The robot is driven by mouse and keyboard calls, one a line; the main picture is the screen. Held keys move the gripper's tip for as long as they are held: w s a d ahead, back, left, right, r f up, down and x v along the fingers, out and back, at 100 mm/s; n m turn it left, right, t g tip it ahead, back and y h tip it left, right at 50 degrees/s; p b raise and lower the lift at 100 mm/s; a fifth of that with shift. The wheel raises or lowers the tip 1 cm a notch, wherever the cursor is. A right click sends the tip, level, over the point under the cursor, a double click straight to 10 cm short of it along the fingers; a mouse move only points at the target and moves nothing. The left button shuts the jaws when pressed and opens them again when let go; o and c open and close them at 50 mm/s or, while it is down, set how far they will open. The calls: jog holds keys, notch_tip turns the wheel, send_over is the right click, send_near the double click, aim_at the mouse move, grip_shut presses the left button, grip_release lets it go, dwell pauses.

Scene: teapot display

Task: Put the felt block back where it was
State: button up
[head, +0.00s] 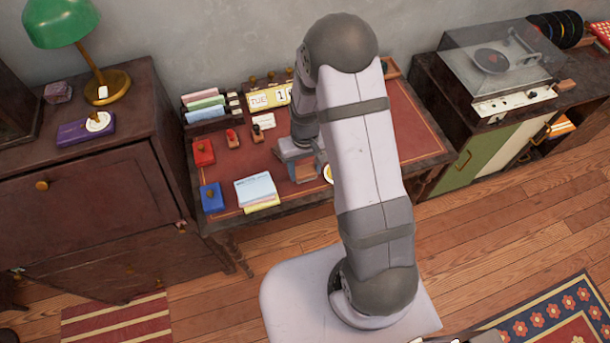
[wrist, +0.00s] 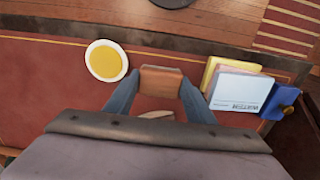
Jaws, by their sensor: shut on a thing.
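My gripper (wrist: 160,88) is over the red-topped desk (head: 385,120), pointing down. Its two blue-grey fingers are shut on a brown block (wrist: 160,81), which I take to be the felt block. In the wrist view the block sits between the fingertips, with a reddish-brown face showing. In the head view the block (head: 304,171) shows below my gripper (head: 303,162), near the desk's front edge. I cannot tell whether it touches the desktop. My arm hides part of the desk behind and to the right of it.
A white-rimmed yellow disc (wrist: 107,60) lies beside the block. Stacked papers (head: 255,188) and a blue box (head: 212,197) lie to the left in the head view. A red box (head: 203,152), stamps (head: 232,138) and a calendar (head: 266,98) stand farther back.

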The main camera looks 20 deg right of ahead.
aim_at(305, 178)
jog(key=shift+f+p, duration=0.5)
jog(key=shift+f, duration=1.55)
jog(key=shift+f, duration=0.1)
jog(key=shift+f, duration=0.1)
jog(key=o, duration=1)
jog(key=shift+r+b, duration=1.5)
jog(key=shift+r, duration=4.75)
jog(key=s+r, duration=0.2)
jog(key=s, duration=0.3)
jog(key=s+a+r, duration=0.1)
jog(key=s+r, duration=0.1)
jog(key=s, duration=0.3)
jog(key=s+r, duration=0.2)
jog(key=s, duration=0.4)
jog(key=shift+a, duration=0.35)
